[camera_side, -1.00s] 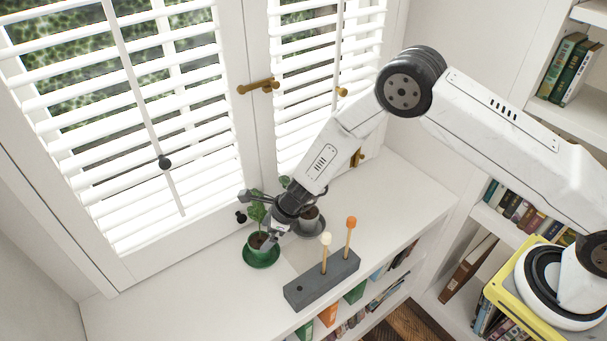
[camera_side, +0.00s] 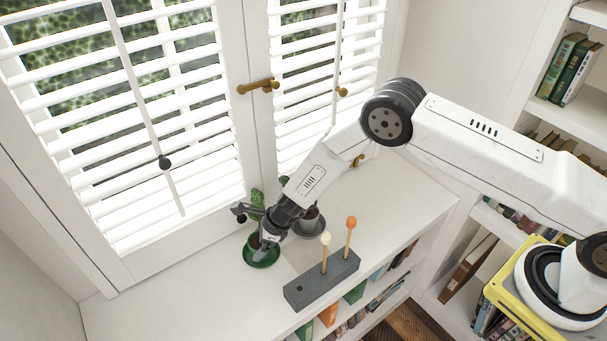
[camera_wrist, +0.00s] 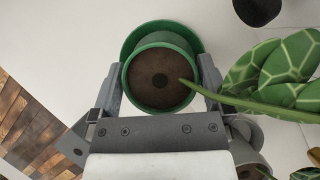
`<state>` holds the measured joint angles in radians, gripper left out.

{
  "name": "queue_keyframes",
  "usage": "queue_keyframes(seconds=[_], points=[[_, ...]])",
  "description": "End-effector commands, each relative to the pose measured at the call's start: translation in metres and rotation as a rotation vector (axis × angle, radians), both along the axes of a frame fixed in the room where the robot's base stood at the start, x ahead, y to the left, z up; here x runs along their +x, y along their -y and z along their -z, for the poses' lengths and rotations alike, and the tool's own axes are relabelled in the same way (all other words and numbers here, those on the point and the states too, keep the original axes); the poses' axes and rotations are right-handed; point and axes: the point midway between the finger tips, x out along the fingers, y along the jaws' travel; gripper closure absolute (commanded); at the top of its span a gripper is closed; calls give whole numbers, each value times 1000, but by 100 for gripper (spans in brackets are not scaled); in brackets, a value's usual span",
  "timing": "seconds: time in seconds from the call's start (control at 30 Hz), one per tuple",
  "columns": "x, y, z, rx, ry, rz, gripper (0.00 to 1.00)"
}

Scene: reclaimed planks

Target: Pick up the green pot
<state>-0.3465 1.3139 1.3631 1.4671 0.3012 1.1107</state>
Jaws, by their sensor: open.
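The green pot (camera_side: 252,243) stands upright on its green saucer (camera_side: 264,262) on the white shelf top, with a leafy plant (camera_side: 257,201) in it. My gripper (camera_side: 260,238) is down at the pot and partly covers it. In the wrist view, the round green pot (camera_wrist: 160,104) with dark soil lies between the two fingers of my gripper (camera_wrist: 160,82), one on each side of its rim. The jaws are open; I cannot tell whether either finger touches the pot. A large patterned leaf (camera_wrist: 285,68) spreads over the right.
A grey pot (camera_side: 310,222) with a plant stands close behind my gripper. A grey block (camera_side: 320,281) holding two sticks, one pale-tipped and one orange-tipped (camera_side: 351,223), is in front. Shuttered windows (camera_side: 150,110) rise behind. The shelf at left is clear.

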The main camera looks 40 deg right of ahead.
Motion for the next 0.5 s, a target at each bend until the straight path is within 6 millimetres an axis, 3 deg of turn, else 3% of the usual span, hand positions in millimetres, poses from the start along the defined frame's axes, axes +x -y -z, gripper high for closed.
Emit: queue_keyframes(seconds=[0.17,0.4,0.5], points=[[0,0,0,0,0,0,0],[0,0,0,0,0,0,76],[1,0,-1,1,2,0,100]])
